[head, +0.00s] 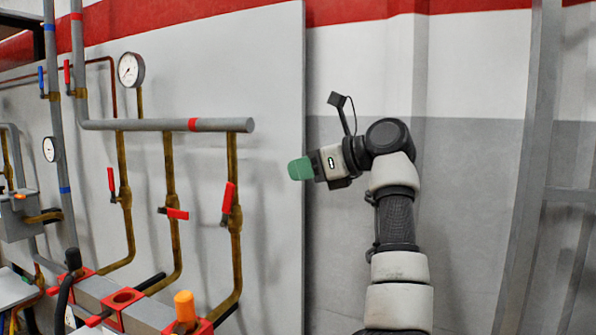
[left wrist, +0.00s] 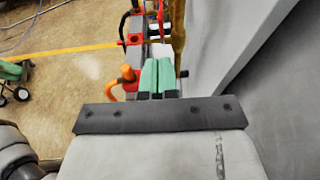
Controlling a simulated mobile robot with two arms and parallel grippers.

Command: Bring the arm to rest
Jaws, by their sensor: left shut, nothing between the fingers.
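My left arm rises at the right of the head view, in front of the grey and white wall. My left gripper (head: 300,168) points left with its green fingers near the right edge of the white panel (head: 275,70). In the left wrist view the two green fingers (left wrist: 158,76) lie side by side, shut with nothing between them. The gripper appears clear of the pipes to its left. My right gripper is in neither view.
A grey pipe (head: 165,125) with brass branches and red-handled valves (head: 228,198) runs along the panel. Gauges (head: 131,70) hang at left. A metal post (head: 530,160) stands at right; bare wall lies between.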

